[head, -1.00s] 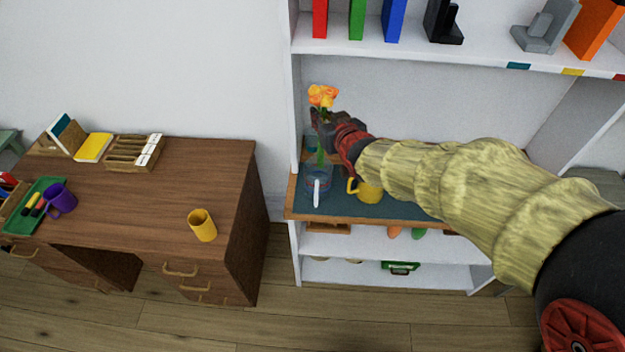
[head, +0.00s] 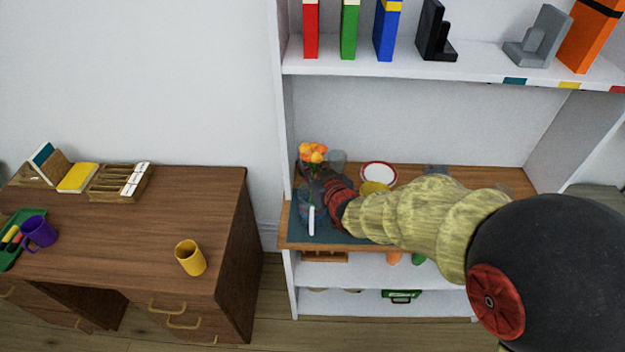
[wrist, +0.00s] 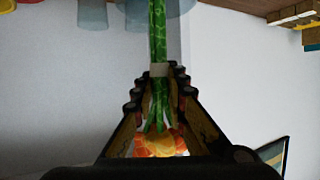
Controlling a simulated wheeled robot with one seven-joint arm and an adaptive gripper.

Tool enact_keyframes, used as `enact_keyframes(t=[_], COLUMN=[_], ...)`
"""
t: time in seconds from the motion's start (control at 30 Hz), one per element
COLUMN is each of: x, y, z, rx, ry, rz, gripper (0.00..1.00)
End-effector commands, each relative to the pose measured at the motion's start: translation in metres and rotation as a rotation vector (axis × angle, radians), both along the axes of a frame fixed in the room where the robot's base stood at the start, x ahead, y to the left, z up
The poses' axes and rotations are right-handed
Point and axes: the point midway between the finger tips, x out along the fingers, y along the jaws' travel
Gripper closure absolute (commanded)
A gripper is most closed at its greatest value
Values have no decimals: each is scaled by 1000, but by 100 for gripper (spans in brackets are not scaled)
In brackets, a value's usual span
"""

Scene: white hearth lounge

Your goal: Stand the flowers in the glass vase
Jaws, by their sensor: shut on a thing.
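The flowers (head: 313,152) are orange-yellow blooms on green stems, upright over the left end of the shelf's counter in the head view. My gripper (head: 312,176) is shut on the stems just below the blooms. In the wrist view the stems (wrist: 158,40) run from my gripper (wrist: 157,105) toward a bluish glass vessel, apparently the vase (wrist: 178,8), with a pale band around them. In the head view the bluish glass vase (head: 303,206) stands below my gripper, partly hidden by it. Whether the stem ends are inside the vase I cannot tell.
A white upright piece (head: 311,220) shows at the vase's front. A clear glass (head: 338,160), a red-rimmed plate (head: 379,173) and a partly hidden yellow mug (head: 374,188) stand close by. The upper shelf (head: 350,70) overhangs behind. A desk with a yellow cup (head: 190,258) stands left.

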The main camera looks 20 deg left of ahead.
Motion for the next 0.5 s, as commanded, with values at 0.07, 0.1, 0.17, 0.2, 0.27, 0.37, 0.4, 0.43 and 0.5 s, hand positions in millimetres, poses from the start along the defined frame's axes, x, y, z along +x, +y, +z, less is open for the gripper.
enact_keyframes(t=[0.07,0.1,0.17,0.2,0.27,0.37,0.4,0.43,0.5], x=[0,0,0,0,0,0,0,0,0], y=[0,0,0,0,0,0,0,0,0], z=[-18,-24,-29,-29,-29,-28,-28,-28,-30], rx=[-2,-1,-1,-1,0,0,0,0,0], ry=[4,3,2,1,0,0,0,0,0], rz=[0,0,0,0,0,0,0,0,0], gripper=[100,100,100,100,100,100,100,100,100])
